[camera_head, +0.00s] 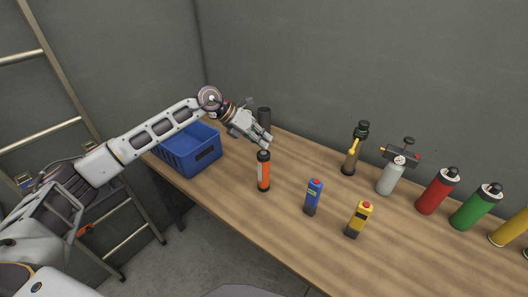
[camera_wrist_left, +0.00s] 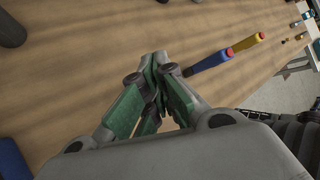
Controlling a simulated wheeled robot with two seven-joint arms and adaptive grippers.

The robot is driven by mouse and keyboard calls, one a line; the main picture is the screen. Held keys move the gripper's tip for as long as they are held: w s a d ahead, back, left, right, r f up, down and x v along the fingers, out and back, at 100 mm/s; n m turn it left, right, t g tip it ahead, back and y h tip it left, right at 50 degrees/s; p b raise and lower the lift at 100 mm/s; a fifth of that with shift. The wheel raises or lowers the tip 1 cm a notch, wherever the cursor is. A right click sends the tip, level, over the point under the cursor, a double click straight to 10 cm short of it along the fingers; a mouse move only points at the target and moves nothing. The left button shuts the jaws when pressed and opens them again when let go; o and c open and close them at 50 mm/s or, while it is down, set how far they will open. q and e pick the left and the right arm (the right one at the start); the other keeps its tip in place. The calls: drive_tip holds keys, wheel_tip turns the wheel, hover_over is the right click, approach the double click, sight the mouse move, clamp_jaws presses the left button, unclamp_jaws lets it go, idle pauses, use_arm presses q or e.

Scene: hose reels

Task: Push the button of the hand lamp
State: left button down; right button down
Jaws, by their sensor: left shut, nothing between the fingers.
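The hand lamp looks to be the orange cylinder with a black top and dark base (camera_head: 263,174), upright near the front edge of the table. Its button cannot be made out. My left gripper (camera_head: 267,145) is shut and empty, its fingertips pointing down just above the lamp's black top. I cannot tell whether they touch it. In the left wrist view the closed green-padded fingers (camera_wrist_left: 157,98) fill the middle, and the lamp is hidden behind them. My right gripper is not in view.
A blue crate (camera_head: 188,158) stands left of the lamp, a dark cylinder (camera_head: 264,118) behind it. Right of it stand a blue device (camera_head: 314,195) and a yellow device (camera_head: 359,217) with red tops. Several bottles, including a red canister (camera_head: 435,194), line the back right. A ladder leans left.

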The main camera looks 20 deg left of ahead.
use_arm(q)
wheel_tip(320, 180, up, 6)
drive_tip(key=p, duration=0.3)
idle(0.7)
idle(0.4)
